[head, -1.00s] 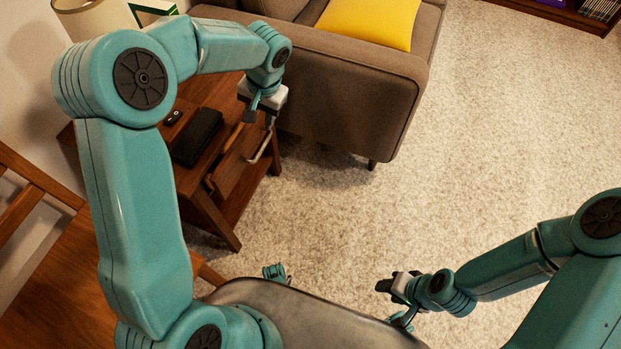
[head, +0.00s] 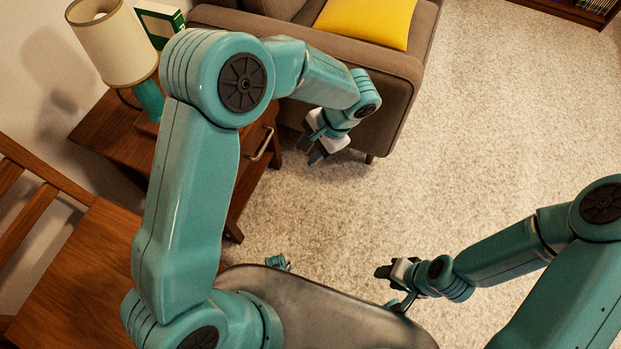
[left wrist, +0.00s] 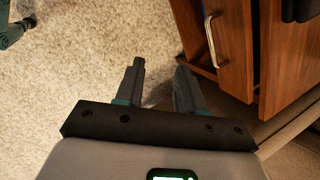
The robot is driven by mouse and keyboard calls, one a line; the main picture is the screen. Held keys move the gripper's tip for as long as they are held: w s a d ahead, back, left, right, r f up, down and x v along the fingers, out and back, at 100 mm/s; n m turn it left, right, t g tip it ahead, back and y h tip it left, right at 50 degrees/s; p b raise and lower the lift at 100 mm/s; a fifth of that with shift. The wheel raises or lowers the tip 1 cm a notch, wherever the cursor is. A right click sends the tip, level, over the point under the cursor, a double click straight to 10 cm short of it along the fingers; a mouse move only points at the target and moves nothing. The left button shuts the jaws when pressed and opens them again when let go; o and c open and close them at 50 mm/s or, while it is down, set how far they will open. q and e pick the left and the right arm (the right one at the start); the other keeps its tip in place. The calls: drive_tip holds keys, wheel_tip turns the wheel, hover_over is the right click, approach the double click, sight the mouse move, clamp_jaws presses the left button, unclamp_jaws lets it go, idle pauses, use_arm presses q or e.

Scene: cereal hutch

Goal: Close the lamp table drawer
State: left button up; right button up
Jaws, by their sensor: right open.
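The wooden lamp table (head: 105,130) stands at left in the head view, partly hidden behind my left arm. Its drawer front with a pale metal handle (head: 262,143) shows just right of that arm. In the left wrist view the handle (left wrist: 210,42) is at upper right, beyond the fingers. My right gripper (head: 388,273) is open and empty, low over the carpet.
A lamp (head: 115,45) and a green-and-white box (head: 160,22) are at the table's back. A brown sofa (head: 390,100) with a yellow cushion (head: 368,20) stands close behind my left gripper. A wooden chair or bench (head: 75,265) is at lower left. Carpet (head: 500,120) is clear at right.

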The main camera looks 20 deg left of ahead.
use_arm(q)
drive_tip(key=s+d+f+m+y+p, duration=0.1)
drive_tip(key=s+d+f+m+y, duration=0.1)
drive_tip(key=s+m, duration=0.4)
drive_tip(key=shift+d+f+m+y, duration=0.15)
drive_tip(key=shift+f+m+y, duration=0.4)
drive_tip(key=shift+f, duration=0.75)
